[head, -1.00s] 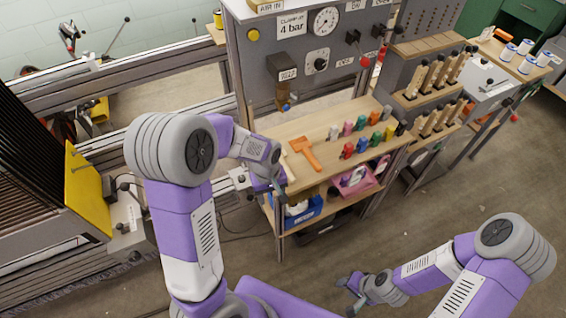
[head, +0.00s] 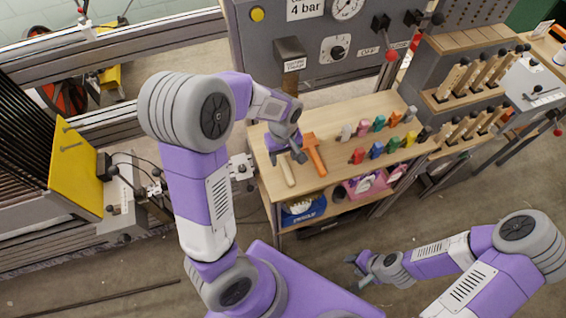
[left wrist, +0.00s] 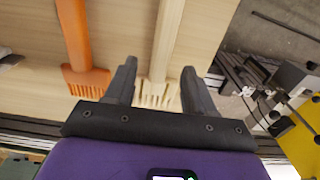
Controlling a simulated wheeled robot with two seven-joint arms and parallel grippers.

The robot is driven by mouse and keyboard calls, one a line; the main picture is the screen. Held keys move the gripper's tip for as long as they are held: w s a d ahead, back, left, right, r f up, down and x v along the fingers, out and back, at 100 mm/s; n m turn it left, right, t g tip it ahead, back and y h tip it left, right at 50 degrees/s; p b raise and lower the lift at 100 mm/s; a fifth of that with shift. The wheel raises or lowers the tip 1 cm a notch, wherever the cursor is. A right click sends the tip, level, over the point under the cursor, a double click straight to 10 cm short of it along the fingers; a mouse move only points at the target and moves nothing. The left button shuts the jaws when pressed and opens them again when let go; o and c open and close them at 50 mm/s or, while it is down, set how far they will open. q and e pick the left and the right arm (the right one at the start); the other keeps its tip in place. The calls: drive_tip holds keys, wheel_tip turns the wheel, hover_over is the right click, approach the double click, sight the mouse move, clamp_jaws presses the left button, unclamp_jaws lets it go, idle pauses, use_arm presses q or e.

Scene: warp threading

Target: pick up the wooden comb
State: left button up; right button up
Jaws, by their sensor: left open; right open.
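The pale wooden comb (head: 286,171) lies on the wooden bench top, its handle pointing toward the bench's front edge in the head view. My left gripper (head: 287,157) is over its toothed end, which is partly hidden by the gripper there. In the left wrist view, the wooden comb (left wrist: 160,88) shows its teeth between the two open fingers of my left gripper (left wrist: 160,70), with a gap on each side. I cannot tell the height of the fingers above the bench. My right gripper (head: 352,266) is open and empty, away from the bench.
An orange comb (head: 315,156) lies close to the right of the wooden one; in the left wrist view it (left wrist: 80,50) is left of the fingers. Several coloured items stand farther right on the bench (head: 343,108). A grey panel (head: 270,40) rises behind.

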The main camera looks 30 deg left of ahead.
sight(283, 164)
use_arm(q)
wheel_tip(283, 164, down, 2)
drive_tip(key=shift+f+b, duration=0.25)
drive_tip(key=shift+b, duration=0.1)
clamp_jaws()
drive_tip(key=shift+r, duration=0.1)
